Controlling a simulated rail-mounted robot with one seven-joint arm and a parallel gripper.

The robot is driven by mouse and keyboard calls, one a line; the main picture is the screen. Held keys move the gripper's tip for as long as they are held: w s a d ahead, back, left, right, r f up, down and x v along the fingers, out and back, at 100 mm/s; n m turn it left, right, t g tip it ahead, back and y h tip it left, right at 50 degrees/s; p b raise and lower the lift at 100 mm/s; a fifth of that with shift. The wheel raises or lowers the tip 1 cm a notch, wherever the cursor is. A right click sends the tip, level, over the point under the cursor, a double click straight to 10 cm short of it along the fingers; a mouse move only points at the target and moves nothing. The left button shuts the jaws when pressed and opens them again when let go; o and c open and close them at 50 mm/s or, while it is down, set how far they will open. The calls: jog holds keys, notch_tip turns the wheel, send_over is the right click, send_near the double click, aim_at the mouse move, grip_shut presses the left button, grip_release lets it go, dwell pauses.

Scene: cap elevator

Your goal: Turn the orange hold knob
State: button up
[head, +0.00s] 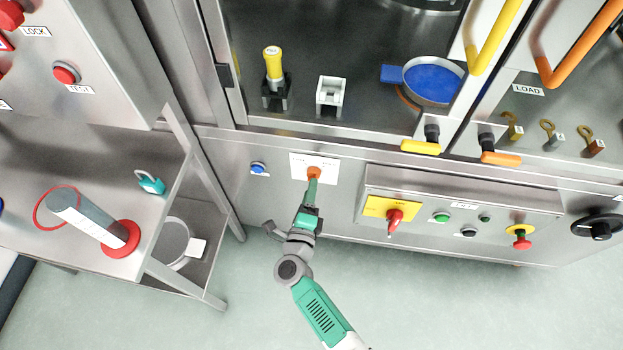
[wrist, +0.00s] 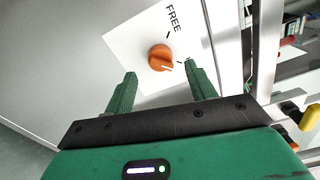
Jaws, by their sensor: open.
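The orange hold knob (head: 314,172) sits on a white label plate (head: 299,162) on the steel front panel. In the wrist view the knob (wrist: 160,58) shows a white pointer line, and the word FREE is printed on the plate (wrist: 125,45). My gripper (head: 312,186) is in front of the knob in the head view. In the wrist view my gripper (wrist: 158,80) has its two green fingers apart, one on each side below the knob. Nothing is between the fingertips, and the knob lies just beyond them. Contact with the panel cannot be told.
A blue button (head: 258,168) is left of the plate. A control box with a red switch (head: 394,216) and several buttons projects at the right. Yellow (head: 421,147) and orange (head: 501,158) latch handles are above it. A steel side table (head: 100,235) stands left.

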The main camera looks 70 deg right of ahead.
jog(key=p+v, duration=0.1)
jog(key=v, duration=0.3)
dwell(0.5)
